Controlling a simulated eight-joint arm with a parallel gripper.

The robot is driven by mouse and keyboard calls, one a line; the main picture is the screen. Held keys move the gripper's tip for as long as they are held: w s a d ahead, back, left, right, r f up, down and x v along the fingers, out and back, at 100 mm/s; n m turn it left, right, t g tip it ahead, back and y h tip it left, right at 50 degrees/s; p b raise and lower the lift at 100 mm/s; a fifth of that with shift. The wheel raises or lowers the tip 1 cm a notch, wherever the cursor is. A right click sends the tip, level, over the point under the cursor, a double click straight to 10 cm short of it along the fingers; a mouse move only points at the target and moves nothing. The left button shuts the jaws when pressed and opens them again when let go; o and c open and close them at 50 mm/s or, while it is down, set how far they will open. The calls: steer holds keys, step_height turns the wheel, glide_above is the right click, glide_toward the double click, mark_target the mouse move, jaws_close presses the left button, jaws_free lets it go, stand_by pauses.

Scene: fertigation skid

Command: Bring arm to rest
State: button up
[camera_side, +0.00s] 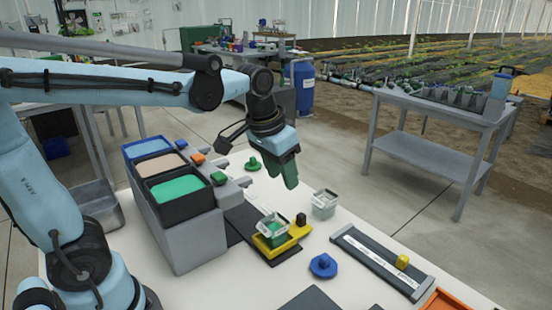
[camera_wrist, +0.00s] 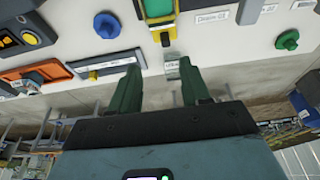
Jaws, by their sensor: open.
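My gripper (camera_side: 290,182) hangs above the white table in the side view, its green fingers pointing down and clear of the things below. In the wrist view its two green fingers (camera_wrist: 158,80) stand apart with nothing held between them. A clear cup (camera_side: 323,205) stands on the table below and to the right of my gripper. Another clear cup with green contents (camera_side: 271,232) sits in a yellow holder (camera_side: 290,242) on a dark base. The yellow holder also shows in the wrist view (camera_wrist: 160,15).
A grey dispenser (camera_side: 188,235) with blue, beige and green bins stands at left. A blue knob (camera_side: 322,266), green knob (camera_side: 253,163), dark rail (camera_side: 375,262) with a yellow slider (camera_side: 402,261), and orange tray (camera_side: 447,301) are around the table. Air right of my gripper looks open.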

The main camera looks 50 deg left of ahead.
steer(key=s+f+t, duration=0.3)
steer(key=s, duration=0.4)
steer(key=shift+f+t, duration=0.35)
steer(key=shift+t, duration=0.05)
